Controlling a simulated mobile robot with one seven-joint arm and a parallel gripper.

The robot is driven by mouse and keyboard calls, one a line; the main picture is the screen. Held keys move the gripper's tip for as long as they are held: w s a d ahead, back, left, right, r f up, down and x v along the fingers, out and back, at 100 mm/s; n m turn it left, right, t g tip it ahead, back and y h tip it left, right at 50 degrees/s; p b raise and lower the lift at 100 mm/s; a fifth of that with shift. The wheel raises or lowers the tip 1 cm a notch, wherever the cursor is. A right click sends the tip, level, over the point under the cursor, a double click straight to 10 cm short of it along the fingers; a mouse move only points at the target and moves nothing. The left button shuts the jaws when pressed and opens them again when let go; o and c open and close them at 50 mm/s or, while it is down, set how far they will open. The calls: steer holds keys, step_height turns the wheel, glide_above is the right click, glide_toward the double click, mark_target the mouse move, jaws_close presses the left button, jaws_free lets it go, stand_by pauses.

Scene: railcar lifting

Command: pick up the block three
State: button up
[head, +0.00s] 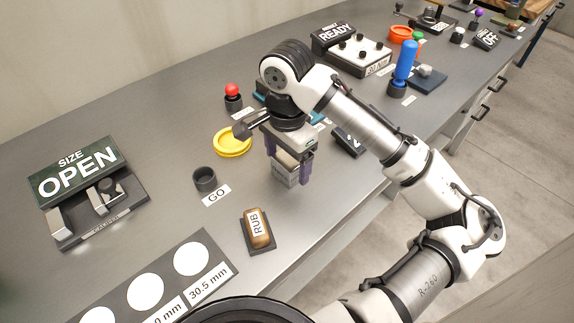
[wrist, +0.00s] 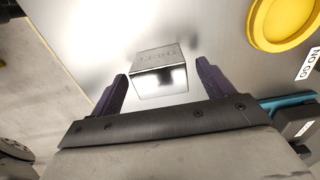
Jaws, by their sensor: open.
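Block three is a shiny metal block (wrist: 160,75) with lettering on its top, standing on the grey table. In the wrist view it lies between and just beyond the two purple fingertips, with a gap on each side. In the head view the block (head: 285,172) shows below my gripper (head: 290,170), partly hidden by the purple fingers. My gripper (wrist: 163,80) is open and points down at the block. Nothing is held.
A yellow ring (head: 233,142) and a dark cup (head: 204,179) labelled GO stand left of the block. A brown RUB block (head: 257,228) sits nearer. The SIZE OPEN caliper station (head: 90,190) is at far left. The table's front edge (head: 345,205) is close on the right.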

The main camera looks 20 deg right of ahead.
step_height(320, 180, down, 2)
steer(key=shift+f, duration=0.15)
steer(key=c, duration=1.3)
